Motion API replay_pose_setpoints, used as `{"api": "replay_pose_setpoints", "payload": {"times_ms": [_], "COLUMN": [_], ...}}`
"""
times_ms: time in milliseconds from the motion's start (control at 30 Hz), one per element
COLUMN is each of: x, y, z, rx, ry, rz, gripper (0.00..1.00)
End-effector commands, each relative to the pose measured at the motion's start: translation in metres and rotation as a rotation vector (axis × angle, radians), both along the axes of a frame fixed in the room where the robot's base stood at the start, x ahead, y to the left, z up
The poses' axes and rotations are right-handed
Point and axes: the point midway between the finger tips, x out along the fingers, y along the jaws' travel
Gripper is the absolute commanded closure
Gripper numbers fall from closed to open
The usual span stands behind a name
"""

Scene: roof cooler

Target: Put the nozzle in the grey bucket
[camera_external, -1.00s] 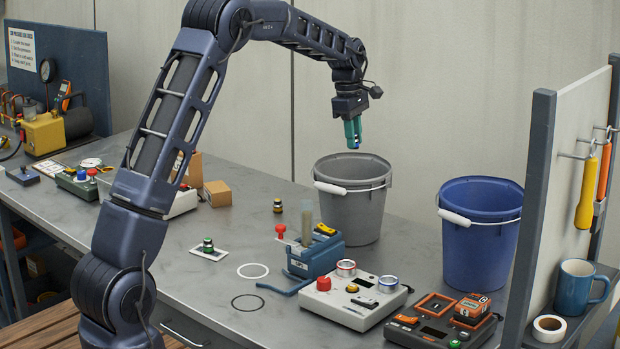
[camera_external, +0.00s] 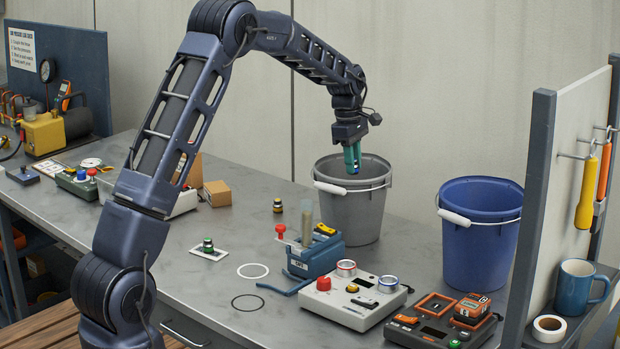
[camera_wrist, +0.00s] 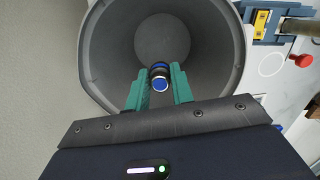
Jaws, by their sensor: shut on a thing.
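My gripper (camera_external: 353,160) has green fingers and points down at the mouth of the grey bucket (camera_external: 352,212). It is shut on the nozzle (camera_wrist: 160,78), a small dark piece with blue parts, clearest in the wrist view between the fingertips. In the external view the nozzle is a small blue spot (camera_external: 355,170) at the fingertips, just inside the rim. The wrist view looks straight down into the bucket (camera_wrist: 105,50), whose round floor below the nozzle looks empty.
A blue bucket (camera_external: 482,245) stands to the right of the grey one. A blue holder (camera_external: 316,258) and a white control box (camera_external: 350,302) are in front.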

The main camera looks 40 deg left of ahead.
Motion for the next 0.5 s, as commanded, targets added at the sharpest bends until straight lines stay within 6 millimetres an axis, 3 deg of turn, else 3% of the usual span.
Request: {"api": "replay_pose_setpoints", "payload": {"times_ms": [167,200,300,500], "x": [0.0000,0.0000,0.0000,0.0000], "y": [0.0000,0.0000,0.0000,0.0000], "z": [0.0000,-0.0001,-0.0001,-0.0001], "rx": [0.000,0.000,0.000,0.000], "ry": [0.000,0.000,0.000,0.000], "rz": [0.000,0.000,0.000,0.000], "gripper": [1.00,0.69,0.51,0.51]}}
